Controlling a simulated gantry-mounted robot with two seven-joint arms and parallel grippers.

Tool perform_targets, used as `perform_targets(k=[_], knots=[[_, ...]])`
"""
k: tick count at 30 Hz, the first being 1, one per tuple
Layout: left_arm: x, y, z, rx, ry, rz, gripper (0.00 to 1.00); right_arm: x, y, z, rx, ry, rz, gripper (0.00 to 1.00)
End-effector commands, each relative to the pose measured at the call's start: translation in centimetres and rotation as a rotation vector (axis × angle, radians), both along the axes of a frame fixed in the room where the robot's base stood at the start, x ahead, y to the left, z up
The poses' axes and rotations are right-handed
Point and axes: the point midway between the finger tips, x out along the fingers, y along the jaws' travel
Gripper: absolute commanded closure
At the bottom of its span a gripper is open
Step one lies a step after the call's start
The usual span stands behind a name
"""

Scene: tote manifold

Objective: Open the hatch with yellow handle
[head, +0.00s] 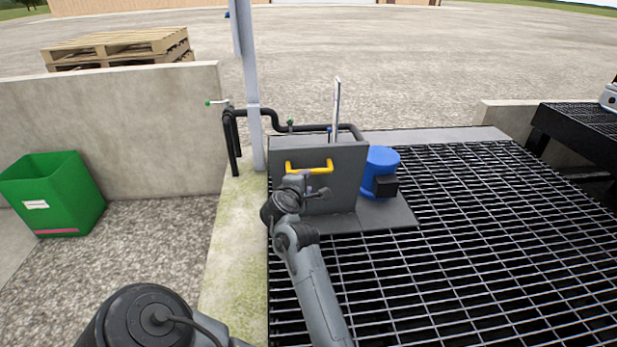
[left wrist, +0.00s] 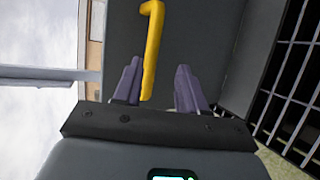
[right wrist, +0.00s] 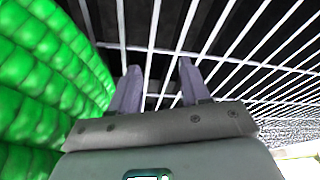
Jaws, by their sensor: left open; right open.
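The yellow handle (head: 310,168) is a bar on the upper front of a dark grey box-like hatch (head: 345,185), which looks closed. My left gripper (head: 302,183) is at the handle's left part, just in front of the hatch. In the left wrist view the handle (left wrist: 153,45) extends up from the gap between the open fingers of my left gripper (left wrist: 158,85), closer to the left finger; contact cannot be told. My right gripper (right wrist: 157,85) is open and empty in the right wrist view, and out of the head view.
Black pipes (head: 265,122) and a grey post (head: 252,90) stand behind and left. A green bin (head: 70,190) is far left. Bulging green material (right wrist: 55,70) lies beside my right gripper.

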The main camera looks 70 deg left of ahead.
Motion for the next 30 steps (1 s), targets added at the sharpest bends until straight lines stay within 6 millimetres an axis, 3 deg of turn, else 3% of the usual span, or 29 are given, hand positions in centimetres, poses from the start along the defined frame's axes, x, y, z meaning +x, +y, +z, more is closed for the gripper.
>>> perform_targets(k=[6, 12, 30], knots=[[-1.8, -2.8, 1.0, 0.000, 0.001, -0.001, 0.59, 0.0, 0.0, 0.5, 0.002, 0.000, -0.002, 0.53], [-2.6, -4.0, 1.4, -0.001, 0.000, -0.001, 0.59, 0.0, 0.0, 0.7, 0.000, 0.000, -0.001, 0.53], [-2.7, -4.2, 2.2, 0.015, 0.016, -0.012, 0.59, 0.0, -0.2, 1.1, -0.009, 0.000, 0.006, 0.53]])
